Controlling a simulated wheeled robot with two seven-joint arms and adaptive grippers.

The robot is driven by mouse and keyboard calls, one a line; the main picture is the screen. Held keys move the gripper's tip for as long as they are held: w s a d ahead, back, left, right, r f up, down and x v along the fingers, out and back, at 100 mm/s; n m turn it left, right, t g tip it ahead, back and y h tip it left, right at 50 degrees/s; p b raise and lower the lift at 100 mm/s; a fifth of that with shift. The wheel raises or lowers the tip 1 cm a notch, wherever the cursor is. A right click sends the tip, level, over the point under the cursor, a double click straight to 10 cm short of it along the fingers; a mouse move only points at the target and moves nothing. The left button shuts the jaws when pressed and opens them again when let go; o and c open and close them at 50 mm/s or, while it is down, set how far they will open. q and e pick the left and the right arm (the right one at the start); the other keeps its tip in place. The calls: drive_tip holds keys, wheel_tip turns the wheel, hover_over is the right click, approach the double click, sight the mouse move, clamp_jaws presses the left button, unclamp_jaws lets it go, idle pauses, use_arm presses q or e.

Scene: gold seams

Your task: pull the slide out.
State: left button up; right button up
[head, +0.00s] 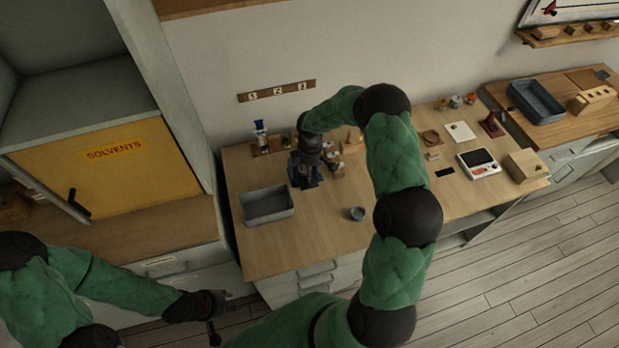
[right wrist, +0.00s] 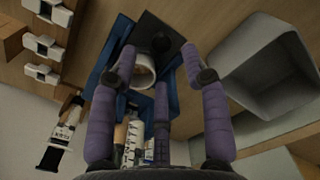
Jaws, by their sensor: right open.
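My right gripper (right wrist: 160,62) is open, its purple fingers spread around a dark square plate (right wrist: 160,32) and a white round cup-like piece (right wrist: 143,74). A blue base or tray (right wrist: 106,75) lies behind them. I cannot tell whether the fingers touch anything, nor which part is the slide. In the head view the right gripper (head: 308,158) is over the dark blue device (head: 304,177) on the wooden table, hiding most of it. My left gripper (head: 220,314) is at the lower left, near the cabinet front, its dark fingers spread and apparently empty.
A grey bin (head: 267,205) stands left of the device; its wall also shows in the right wrist view (right wrist: 262,60). A small blue-grey cup (head: 357,213) stands to the right. Small bottles (head: 260,132) stand behind. The table's front middle is clear.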

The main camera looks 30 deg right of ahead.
drive_tip(key=shift+f, duration=2.6)
